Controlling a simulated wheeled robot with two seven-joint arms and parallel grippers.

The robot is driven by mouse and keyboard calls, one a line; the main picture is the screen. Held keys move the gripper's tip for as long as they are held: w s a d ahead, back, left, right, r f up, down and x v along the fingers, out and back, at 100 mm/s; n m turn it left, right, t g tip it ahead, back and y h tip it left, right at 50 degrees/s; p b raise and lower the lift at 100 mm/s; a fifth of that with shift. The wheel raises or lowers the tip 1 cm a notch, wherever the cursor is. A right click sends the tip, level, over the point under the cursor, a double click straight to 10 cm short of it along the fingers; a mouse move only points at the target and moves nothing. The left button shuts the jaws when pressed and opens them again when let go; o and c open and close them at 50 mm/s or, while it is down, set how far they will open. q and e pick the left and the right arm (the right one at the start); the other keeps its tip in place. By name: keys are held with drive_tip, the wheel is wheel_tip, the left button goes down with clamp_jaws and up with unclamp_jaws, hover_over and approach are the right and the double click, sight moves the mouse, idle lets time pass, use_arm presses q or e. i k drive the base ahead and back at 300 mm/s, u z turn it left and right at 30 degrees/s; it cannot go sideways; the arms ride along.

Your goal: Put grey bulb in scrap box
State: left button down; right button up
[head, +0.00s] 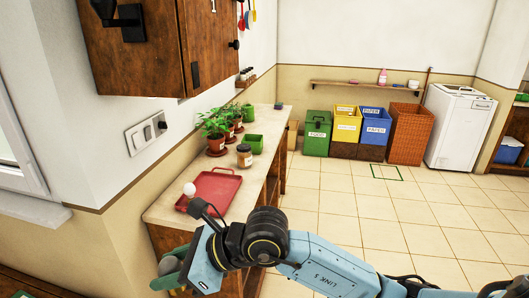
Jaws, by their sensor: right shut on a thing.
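My right gripper (172,277) is at the lower left, in front of the counter's near end. It is shut on a small grey rounded thing (167,265), which looks like the grey bulb; the fingers and my wrist hide part of it. Against the far wall stand a green bin (318,133), a yellow box (346,126) and a blue box (374,130), each with a small label. The labels are too small to read surely, so I cannot tell which is the scrap box. They are far from the gripper. My left gripper is not in view.
A red tray (212,190) lies on the counter (165,212), with a white ball-like thing (189,189) at its left edge. A jar (244,156), green pots and plants stand behind. A wicker basket (410,133) and white washer (460,128) are far right. The tiled floor (350,205) is clear.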

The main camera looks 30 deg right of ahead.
sight(252, 149)
drive_tip(key=z, duration=1.95)
drive_tip(key=i, duration=2.9)
drive_tip(key=u, duration=3.25)
